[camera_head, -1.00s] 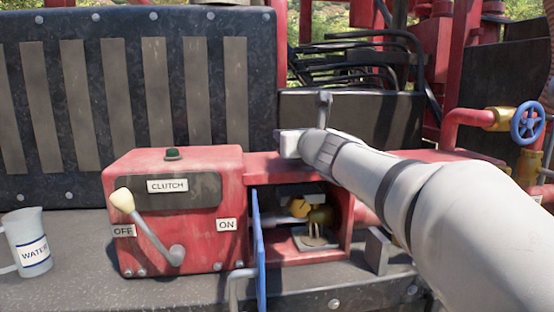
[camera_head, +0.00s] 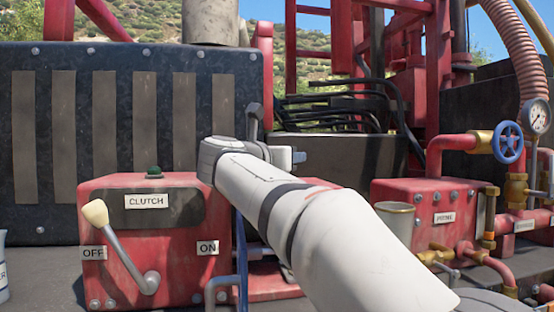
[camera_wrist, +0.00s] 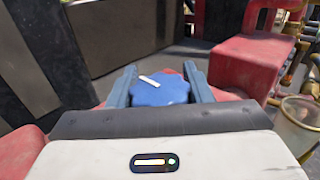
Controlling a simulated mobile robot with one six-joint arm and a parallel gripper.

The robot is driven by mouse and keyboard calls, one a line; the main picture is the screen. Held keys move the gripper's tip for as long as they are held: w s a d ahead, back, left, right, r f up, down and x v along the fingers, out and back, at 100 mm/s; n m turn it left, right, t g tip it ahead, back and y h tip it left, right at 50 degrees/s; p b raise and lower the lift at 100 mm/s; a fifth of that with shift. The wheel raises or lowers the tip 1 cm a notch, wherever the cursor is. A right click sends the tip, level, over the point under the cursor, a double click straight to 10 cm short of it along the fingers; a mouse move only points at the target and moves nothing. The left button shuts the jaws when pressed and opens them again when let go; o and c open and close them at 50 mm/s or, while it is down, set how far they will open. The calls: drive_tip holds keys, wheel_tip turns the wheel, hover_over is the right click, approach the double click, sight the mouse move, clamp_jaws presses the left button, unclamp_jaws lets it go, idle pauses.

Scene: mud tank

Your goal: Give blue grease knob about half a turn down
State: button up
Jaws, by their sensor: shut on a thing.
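The blue grease knob (camera_wrist: 158,88) shows in the wrist view, round with a scalloped rim and a white mark across its top. The mark points to the upper left, slightly off level. My gripper (camera_wrist: 159,72) is shut on the knob, one grey-blue finger on each side. In the head view my arm reaches in from the lower right, and its gripper end (camera_head: 292,156) sits right of the clutch box. The knob cannot be made out there, and my arm hides what lies behind it.
The red clutch box (camera_head: 160,245) with its lever (camera_head: 120,240) stands left of my arm. A red pump box (camera_head: 425,200), a metal cup (camera_head: 398,222) and a blue valve wheel (camera_head: 508,143) are on the right. A black slatted panel (camera_head: 90,120) rises behind.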

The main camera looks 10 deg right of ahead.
drive_tip(key=shift+s+d+r+m+g+h+p, duration=0.1)
drive_tip(key=shift+m+g+h+p, duration=0.1)
drive_tip(key=shift+m+g+h, duration=0.65)
drive_tip(key=shift+s+m+g+h+p, duration=0.1)
drive_tip(key=shift+m+g+h+p, duration=0.1)
drive_tip(key=shift+m+g+h, duration=0.6)
drive_tip(key=shift+g, duration=0.35)
drive_tip(key=o, duration=1)
wheel_tip(320, 180, up, 10)
drive_tip(key=p, duration=0.3)
